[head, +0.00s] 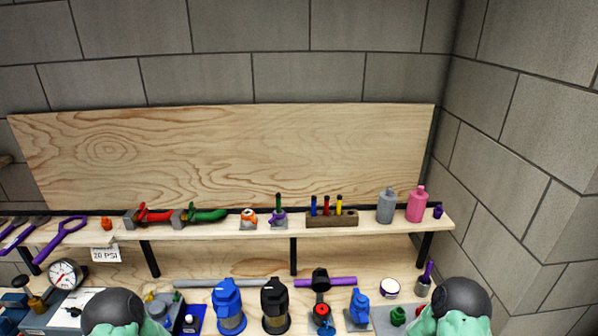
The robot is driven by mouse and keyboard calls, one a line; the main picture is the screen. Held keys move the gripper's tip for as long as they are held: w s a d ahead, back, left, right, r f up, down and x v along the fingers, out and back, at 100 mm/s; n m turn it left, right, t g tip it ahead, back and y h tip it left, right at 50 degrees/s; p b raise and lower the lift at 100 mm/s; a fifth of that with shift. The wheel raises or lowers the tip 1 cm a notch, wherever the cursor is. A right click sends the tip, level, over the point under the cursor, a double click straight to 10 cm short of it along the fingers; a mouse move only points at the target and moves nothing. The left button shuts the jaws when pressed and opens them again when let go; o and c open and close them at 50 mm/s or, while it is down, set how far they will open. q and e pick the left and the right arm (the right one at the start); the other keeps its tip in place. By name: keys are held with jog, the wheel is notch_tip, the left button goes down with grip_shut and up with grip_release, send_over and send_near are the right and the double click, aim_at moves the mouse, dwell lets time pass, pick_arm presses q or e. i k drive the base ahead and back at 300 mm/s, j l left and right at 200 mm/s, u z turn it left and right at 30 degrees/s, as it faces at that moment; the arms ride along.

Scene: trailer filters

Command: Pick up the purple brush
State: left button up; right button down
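A small upright purple-handled item (427,274), which looks like the brush, stands at the right end of the lower bench. My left arm comes in at the bottom left and my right arm at the bottom right, each showing only a dark rounded joint and mint-green parts. Neither gripper's fingers show. Nothing is seen touching the purple-handled item.
Blue (229,305) and black (275,305) canisters stand mid-bench. A white jar (389,288) stands left of the purple-handled item. The upper shelf (362,223) holds pink (416,204) and grey (386,206) bottles. A block wall closes the right side.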

aim_at(429, 267)
jog(key=l+z, duration=0.25)
jog(key=z, duration=0.25)
jog(key=i+l+z, duration=0.15)
jog(key=z, duration=0.35)
